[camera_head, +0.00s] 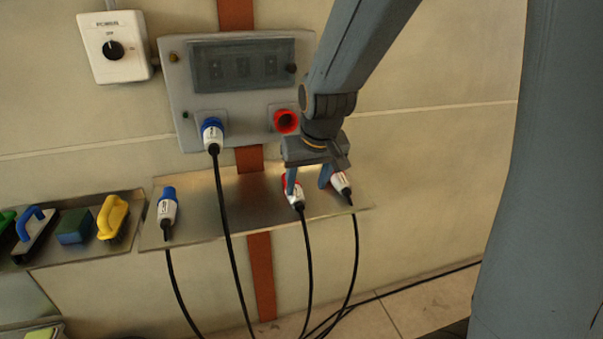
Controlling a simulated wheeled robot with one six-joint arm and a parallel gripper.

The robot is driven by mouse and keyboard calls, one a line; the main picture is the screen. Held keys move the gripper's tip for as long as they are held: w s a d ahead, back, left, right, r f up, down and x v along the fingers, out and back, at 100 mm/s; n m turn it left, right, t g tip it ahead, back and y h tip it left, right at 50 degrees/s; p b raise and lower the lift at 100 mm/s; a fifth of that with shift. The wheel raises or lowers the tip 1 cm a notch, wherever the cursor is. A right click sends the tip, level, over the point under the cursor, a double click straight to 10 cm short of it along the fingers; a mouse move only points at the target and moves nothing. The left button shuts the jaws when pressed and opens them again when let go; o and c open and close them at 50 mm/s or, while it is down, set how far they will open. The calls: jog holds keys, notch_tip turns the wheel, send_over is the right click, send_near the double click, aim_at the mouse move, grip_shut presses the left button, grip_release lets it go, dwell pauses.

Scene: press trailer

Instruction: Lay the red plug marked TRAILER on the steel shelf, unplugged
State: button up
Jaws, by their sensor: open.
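Two white plugs with red ends and black cables lie on the steel shelf (250,190): a left red plug (298,197) and a right red plug (342,184). Their lettering is too small to read, so I cannot tell which is marked TRAILER. The red socket (286,121) on the grey panel above shows no plug in it. My gripper (308,180) is open, pointing down just over the shelf. Its left finger is at the left red plug's red end and its right finger beside the right plug. Contact cannot be told.
A blue plug (212,136) sits in the panel's blue socket, its cable hanging across the shelf. Another blue plug (167,210) lies at the shelf's left end. A rotary switch box (113,47) is upper left. A tray (105,247) with brushes and a sponge adjoins left. The shelf's middle is bare.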

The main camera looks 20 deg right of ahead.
jog(key=s+f+g, duration=0.2)
jog(key=s+f, duration=0.1)
jog(key=s, duration=0.5)
jog(key=s+f+g, duration=0.2)
jog(key=s+f, duration=0.2)
jog(key=s, duration=0.3)
jog(key=shift+s+d+f, duration=0.15)
jog(key=shift+s+f, duration=0.1)
jog(key=shift+s, duration=0.15)
